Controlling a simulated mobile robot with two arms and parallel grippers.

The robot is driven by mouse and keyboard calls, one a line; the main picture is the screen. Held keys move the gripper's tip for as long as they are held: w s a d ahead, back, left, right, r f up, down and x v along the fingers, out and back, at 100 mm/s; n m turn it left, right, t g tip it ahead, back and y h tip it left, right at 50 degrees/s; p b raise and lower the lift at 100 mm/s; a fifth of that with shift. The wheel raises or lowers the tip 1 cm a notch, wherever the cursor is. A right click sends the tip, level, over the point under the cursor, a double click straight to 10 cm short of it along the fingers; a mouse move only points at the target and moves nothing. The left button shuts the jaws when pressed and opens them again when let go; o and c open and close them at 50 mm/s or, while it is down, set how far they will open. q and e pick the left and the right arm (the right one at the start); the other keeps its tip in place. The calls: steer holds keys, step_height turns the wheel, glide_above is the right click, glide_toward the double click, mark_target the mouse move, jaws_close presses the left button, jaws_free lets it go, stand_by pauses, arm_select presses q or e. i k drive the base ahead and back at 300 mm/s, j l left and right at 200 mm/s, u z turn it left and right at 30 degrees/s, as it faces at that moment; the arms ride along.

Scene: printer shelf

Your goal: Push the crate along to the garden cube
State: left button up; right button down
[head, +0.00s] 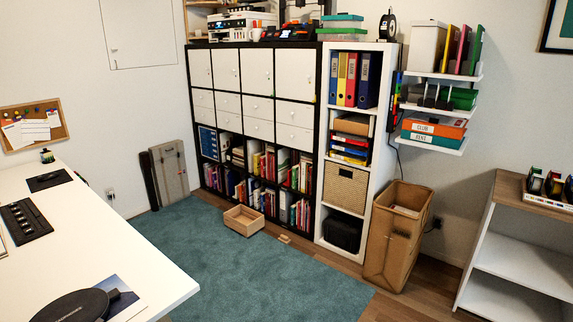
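A shallow, open wooden crate (243,221) sits on the floor at the edge of the teal rug, in front of the bottom row of a dark cube shelf (250,132). The crate looks empty. The shelf's lower cubes hold rows of books (291,170). Its upper cubes have white doors and drawers. No label that I can read marks a garden cube, so I cannot tell which cube it is. Neither of my grippers is in view.
The teal rug (250,270) is mostly clear. A small wooden piece (285,239) lies right of the crate. A tall brown paper bin (398,235) stands beside the white shelf (318,225). A white desk (110,250) fills the left; a low white shelf (520,255) stands right.

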mark_target(244, 222)
steer(key=i, duration=3.05)
steer(key=i+u, duration=0.2)
steer(key=i, duration=0.3)
steer(key=i+l+u, duration=0.2)
steer(key=i, duration=0.25)
steer(key=i+l+u, duration=0.2)
steer(key=i, duration=0.3)
steer(key=i+l+u, duration=0.25)
steer(key=i, duration=0.2)
